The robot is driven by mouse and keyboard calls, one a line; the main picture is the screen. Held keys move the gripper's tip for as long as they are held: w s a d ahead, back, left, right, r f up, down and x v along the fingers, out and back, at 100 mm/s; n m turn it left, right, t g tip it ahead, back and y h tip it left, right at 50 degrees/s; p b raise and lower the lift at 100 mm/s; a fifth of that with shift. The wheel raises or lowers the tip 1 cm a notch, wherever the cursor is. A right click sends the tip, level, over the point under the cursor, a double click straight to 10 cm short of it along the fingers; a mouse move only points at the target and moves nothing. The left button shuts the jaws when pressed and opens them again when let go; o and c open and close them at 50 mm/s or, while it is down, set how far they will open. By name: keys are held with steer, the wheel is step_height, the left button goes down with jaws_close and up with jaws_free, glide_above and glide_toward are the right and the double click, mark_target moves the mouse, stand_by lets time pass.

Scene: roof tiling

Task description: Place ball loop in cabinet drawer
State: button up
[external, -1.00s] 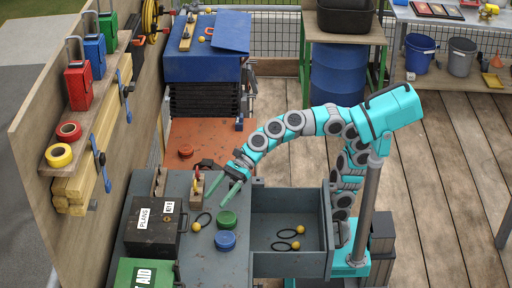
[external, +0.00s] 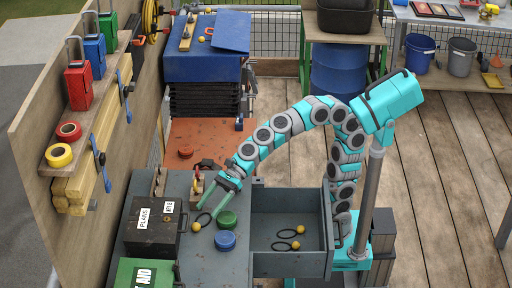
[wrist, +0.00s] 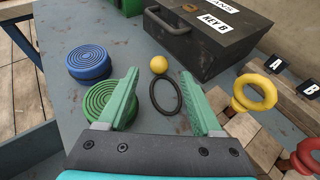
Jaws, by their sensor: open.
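A ball loop, a yellow ball (external: 196,227) with a black loop, lies on the grey cabinet top. In the wrist view its ball (wrist: 159,65) and black loop (wrist: 154,97) show between the fingers. My gripper (external: 208,212) is open and empty, its green fingers pointing down over the loop; the wrist view shows both fingertips (wrist: 159,74) spread on either side. I cannot tell the exact height gap. The cabinet drawer (external: 262,205) is pulled open to the right. Two other ball loops (external: 300,229) lie inside it.
Green (external: 226,219) and blue (external: 225,240) round discs lie close beside the ball loop. A black box (external: 150,238) labelled PLANS stands to the left, and a green box (external: 146,273) is at the front. The drawer has free floor space at its back.

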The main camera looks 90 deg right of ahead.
mark_target(197, 223)
steer(key=shift+x, duration=3.1)
jaws_close()
